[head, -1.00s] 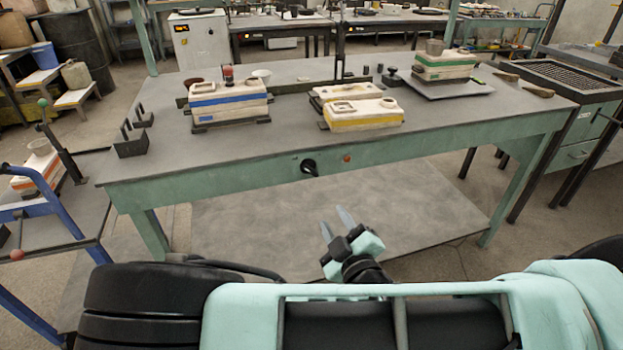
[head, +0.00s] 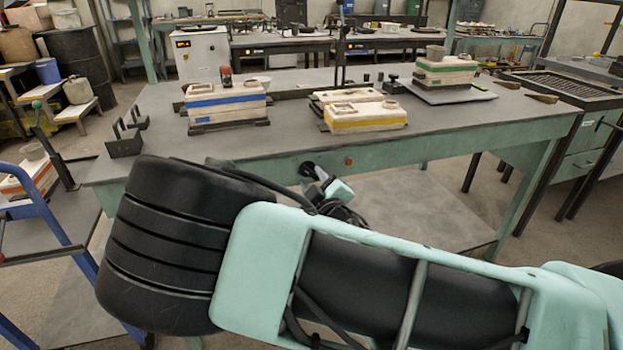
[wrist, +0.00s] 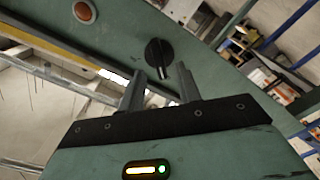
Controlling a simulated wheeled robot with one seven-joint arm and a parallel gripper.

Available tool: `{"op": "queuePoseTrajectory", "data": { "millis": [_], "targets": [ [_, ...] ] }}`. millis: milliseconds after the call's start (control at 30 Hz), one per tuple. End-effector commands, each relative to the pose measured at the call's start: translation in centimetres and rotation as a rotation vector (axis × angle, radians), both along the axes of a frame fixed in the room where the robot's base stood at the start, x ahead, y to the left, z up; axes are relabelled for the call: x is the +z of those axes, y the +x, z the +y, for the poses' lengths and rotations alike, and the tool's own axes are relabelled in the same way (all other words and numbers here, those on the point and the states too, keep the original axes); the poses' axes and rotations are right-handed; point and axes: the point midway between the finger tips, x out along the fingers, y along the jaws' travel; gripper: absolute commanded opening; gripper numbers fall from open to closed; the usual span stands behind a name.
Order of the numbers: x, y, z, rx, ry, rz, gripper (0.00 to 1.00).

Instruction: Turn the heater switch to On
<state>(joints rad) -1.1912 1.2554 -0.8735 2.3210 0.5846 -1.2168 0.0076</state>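The heater switch is a black rotary knob (head: 307,169) on the green front panel of the workbench. It also shows in the wrist view (wrist: 157,50), with its bar pointing down toward my fingers. My gripper (wrist: 160,70) is open, its two fingers spread on either side of the knob's lower end. The fingertips are close to the knob; I cannot tell whether they touch it. In the head view my gripper (head: 318,178) is at the knob and partly covers it. Any On or Off marking is too small to read.
A round orange-red light (head: 348,161) sits on the panel right of the knob; it shows upper left in the wrist view (wrist: 83,11). The bench top (head: 290,147) carries blue-striped (head: 227,103) and yellow-striped (head: 365,117) moulds. A blue frame (head: 45,225) stands at left.

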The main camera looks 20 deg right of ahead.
Motion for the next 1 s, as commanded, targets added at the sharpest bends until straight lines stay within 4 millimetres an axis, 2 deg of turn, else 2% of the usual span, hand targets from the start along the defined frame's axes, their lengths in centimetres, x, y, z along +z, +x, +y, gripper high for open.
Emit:
{"op": "queuePoseTrajectory", "data": {
  "millis": [200, 500, 567, 633, 1000],
  "targets": [
    [0.0, 1.8, 0.0, 0.001, 0.000, 0.001, 0.34],
    [0.0, 2.0, 0.0, 0.001, 0.000, 0.001, 0.34],
    [0.0, 2.0, 0.0, 0.001, 0.000, 0.001, 0.20],
    [0.0, 2.0, 0.0, 0.001, 0.000, 0.001, 0.00],
    [0.0, 1.9, -0.1, 0.000, 0.027, 0.001, 0.00]
  ]
}}
